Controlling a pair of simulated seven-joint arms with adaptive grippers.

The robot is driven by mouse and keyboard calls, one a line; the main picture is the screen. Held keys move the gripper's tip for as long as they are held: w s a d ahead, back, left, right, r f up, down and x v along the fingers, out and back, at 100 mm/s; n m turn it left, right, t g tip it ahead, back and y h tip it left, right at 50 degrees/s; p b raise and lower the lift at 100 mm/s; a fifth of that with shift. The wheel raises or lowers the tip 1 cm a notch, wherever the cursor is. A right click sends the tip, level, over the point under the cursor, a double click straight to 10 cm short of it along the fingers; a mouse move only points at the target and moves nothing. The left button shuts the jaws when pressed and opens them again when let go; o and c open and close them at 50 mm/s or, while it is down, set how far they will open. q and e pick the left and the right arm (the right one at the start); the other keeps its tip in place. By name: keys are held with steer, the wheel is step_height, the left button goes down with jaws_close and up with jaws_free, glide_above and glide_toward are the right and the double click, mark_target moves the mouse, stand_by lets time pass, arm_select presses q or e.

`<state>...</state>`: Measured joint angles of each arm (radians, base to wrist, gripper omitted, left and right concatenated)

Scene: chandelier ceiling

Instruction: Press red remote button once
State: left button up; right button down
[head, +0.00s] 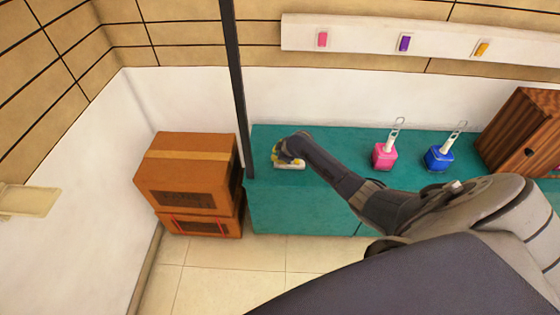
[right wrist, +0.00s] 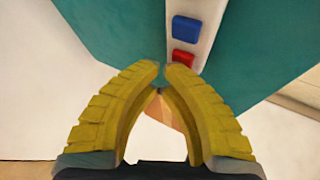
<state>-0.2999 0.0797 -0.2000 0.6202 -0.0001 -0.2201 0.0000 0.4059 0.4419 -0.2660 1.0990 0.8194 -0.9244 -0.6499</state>
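The white remote (right wrist: 208,28) lies at the left end of the teal counter, and it also shows in the head view (head: 291,167). It carries a blue button (right wrist: 186,27) and a red button (right wrist: 184,59). My right gripper (right wrist: 164,68) has yellow fingers with their tips brought together and nothing between them. The tips appear right beside the red button's lower left edge. I cannot tell whether they touch it. In the head view the right gripper (head: 279,157) covers part of the remote. My left gripper is not in view.
The teal counter (head: 300,205) also holds a pink pot (head: 384,157), a blue pot (head: 438,158) and a wooden cabinet (head: 520,130). Stacked cardboard boxes (head: 187,182) stand left of it. A dark pole (head: 236,80) rises beside the remote. Colored switches sit on the wall panel (head: 360,42).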

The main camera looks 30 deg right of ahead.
steer(key=shift+f, duration=0.2)
stand_by(0.5)
steer(key=shift+r, duration=0.9)
steer(key=shift+r, duration=2.5)
